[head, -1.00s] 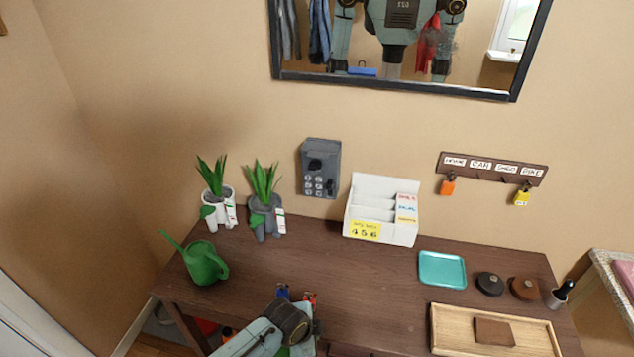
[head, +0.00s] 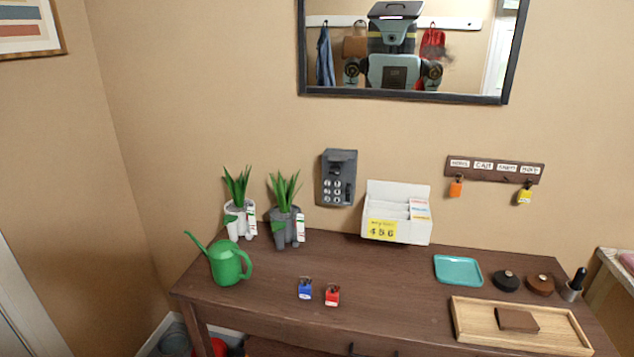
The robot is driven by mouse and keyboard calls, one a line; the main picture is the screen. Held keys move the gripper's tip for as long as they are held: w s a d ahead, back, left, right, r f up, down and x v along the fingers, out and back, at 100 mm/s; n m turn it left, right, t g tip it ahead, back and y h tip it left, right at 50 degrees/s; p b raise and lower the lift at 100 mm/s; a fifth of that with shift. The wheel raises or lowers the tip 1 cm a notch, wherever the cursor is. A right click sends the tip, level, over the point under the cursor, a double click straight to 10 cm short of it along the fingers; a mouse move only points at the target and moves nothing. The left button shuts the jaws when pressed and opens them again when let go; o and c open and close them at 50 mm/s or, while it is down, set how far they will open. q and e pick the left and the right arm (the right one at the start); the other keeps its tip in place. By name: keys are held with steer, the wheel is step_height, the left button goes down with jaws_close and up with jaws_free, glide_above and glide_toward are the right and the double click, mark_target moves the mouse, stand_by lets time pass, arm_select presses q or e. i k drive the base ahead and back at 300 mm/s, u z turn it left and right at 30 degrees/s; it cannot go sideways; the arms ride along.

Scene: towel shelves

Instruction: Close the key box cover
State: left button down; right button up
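The dark grey key box (head: 338,178) is fixed to the wall above the back of the desk, left of the white card holder. Its front shows a keypad with several pale round buttons and a darker part above them. I cannot tell at this size how its cover stands. Neither of my grippers is in view. Nothing is in front of the key box.
The brown desk (head: 380,283) holds a green watering can (head: 228,265), two potted plants, a white card holder (head: 410,228), a blue padlock (head: 305,289), a red padlock (head: 332,295), a teal tray (head: 458,257) and a wooden tray (head: 465,333). A key rack (head: 493,170) hangs at right.

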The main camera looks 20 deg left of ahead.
mark_target(347, 160)
steer(key=z, duration=0.05)
steer(key=k, duration=0.55)
steer(key=u, duration=0.8)
steer(key=i, duration=1.5)
steer(key=z, duration=0.5)
